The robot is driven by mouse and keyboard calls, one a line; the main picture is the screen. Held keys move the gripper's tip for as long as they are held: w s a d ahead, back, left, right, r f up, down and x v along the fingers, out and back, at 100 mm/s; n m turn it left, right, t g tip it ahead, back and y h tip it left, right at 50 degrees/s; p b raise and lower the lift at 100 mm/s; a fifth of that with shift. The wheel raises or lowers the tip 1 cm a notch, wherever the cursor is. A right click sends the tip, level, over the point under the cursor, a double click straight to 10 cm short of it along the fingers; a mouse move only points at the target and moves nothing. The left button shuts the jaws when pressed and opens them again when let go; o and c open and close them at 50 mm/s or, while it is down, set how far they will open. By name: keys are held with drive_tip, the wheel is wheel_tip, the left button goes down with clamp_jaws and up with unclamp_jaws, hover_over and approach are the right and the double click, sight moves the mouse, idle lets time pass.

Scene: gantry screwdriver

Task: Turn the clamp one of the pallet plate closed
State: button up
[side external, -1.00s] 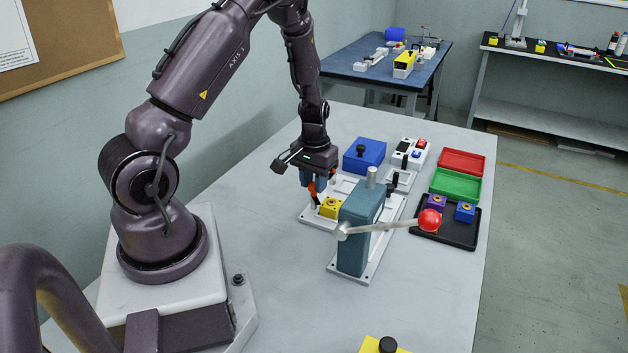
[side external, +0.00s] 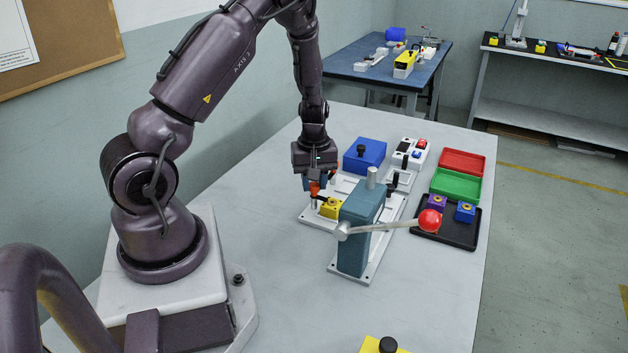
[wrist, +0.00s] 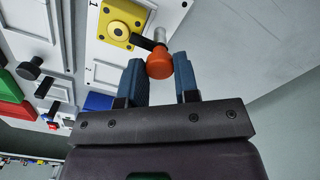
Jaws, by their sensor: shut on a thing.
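The clamp has an orange knob (side external: 314,189) on a metal post at the left of the white pallet plate (side external: 312,220). Its black arm (wrist: 140,40) points from the post to the yellow block (wrist: 119,24) and reaches its edge. Whether the arm presses on the block I cannot tell. The block also shows in the side view (side external: 331,208). In the wrist view, the orange knob (wrist: 159,65) lies between the blue fingers of my gripper (wrist: 161,72). My gripper is shut on this knob, and the fingers partly hide it in the side view.
A teal press (side external: 359,235) with a red-balled lever (side external: 430,220) stands close in front of the plate. A blue box (side external: 365,154) lies behind it. Red (side external: 462,161) and green (side external: 456,185) trays and a black tray (side external: 446,234) with blocks are to the right.

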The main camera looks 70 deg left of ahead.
sight(314, 184)
idle(0.4)
drive_tip(key=o, duration=0.9)
wheel_tip(314, 184, up, 13)
drive_tip(key=shift+r, duration=0.1)
